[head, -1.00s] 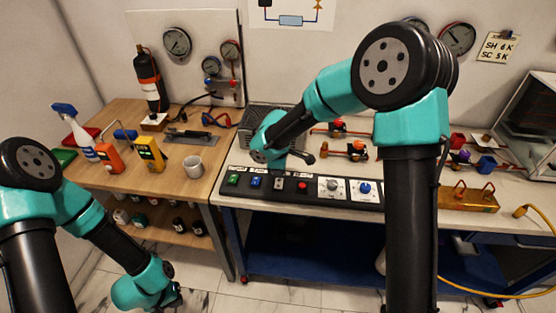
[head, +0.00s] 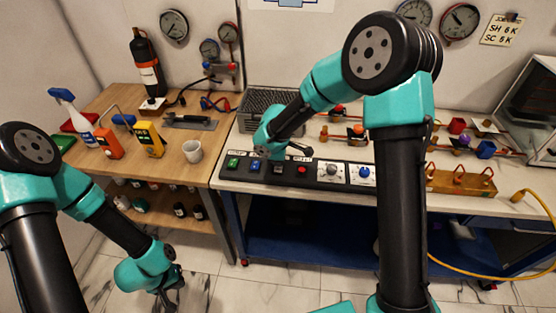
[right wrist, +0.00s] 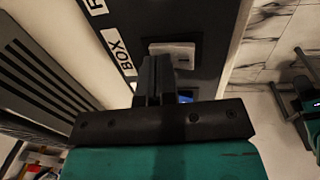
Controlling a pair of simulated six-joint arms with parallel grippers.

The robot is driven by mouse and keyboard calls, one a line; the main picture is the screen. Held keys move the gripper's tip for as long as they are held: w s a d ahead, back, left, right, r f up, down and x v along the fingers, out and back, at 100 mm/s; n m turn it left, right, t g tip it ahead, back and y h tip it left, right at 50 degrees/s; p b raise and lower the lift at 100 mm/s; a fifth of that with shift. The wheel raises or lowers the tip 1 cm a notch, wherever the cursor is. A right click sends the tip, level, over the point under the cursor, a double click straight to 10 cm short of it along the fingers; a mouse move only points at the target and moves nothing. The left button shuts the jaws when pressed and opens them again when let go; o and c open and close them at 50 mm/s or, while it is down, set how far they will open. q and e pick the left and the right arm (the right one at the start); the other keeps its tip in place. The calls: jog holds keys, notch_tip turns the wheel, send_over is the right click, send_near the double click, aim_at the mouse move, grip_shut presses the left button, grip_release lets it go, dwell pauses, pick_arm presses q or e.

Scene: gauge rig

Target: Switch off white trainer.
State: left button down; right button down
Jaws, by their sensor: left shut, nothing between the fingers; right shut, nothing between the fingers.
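The black control panel (head: 318,177) on the bench's front edge carries a row of controls. Its white rocker switch (head: 279,168) sits between the blue switch (head: 256,166) and the red button (head: 302,170). The white switch (right wrist: 172,52) also shows in the right wrist view, just beyond the fingertips, with the blue switch (right wrist: 186,97) partly hidden behind the gripper. My right gripper (head: 298,150) is shut and empty, low above the panel; contact cannot be told. My left gripper (head: 168,292) is shut and empty, low at left, away from the panel.
A green switch (head: 233,163) and two knobs lie on either side. A grey vented box (head: 270,103) stands behind. A cup (head: 192,151) and yellow meter (head: 150,139) are on the wooden table.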

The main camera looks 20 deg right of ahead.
jog(key=shift+s+a+f, duration=0.1)
jog(key=shift+s+f, duration=0.05)
jog(key=shift+s, duration=0.15)
jog(key=shift+s+a+r, duration=0.25)
jog(key=shift+s, duration=0.25)
jog(key=shift+r, duration=0.15)
notch_tip(320, 180, up, 14)
jog(key=s, duration=0.1)
jog(key=shift+s+a+f, duration=0.2)
jog(key=shift+s+a, duration=0.05)
jog(key=shift+a, duration=0.05)
jog(key=shift+f, duration=0.1)
dwell(0.4)
